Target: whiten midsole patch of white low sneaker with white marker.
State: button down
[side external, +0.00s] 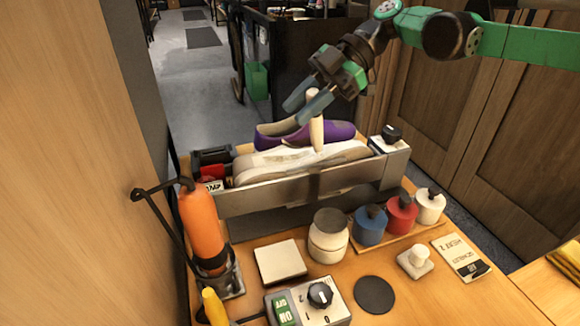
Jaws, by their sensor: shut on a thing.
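My gripper (308,106) is shut on a cream-white marker (317,133), held nearly upright with its lower end down at the white low sneaker. The white low sneaker (268,162) lies lengthwise behind the front wall of a grey metal holder (270,197). The marker's lower end overlaps the sneaker's upper edge near its middle; whether it touches, I cannot tell. The midsole patch cannot be made out. The holder's front wall hides part of the sneaker's lower side.
A purple shoe (340,130) sits just behind the sneaker. An orange cylinder (202,228) stands at the left.

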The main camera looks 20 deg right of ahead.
jog(key=shift+a, duration=0.55)
jog(key=shift+d, duration=1.25)
jog(key=shift+a, duration=1.2)
notch_tip(320, 180, up, 8)
jog(key=shift+w+a, duration=0.2)
jog(key=shift+w, duration=0.05)
jog(key=shift+f, duration=0.15)
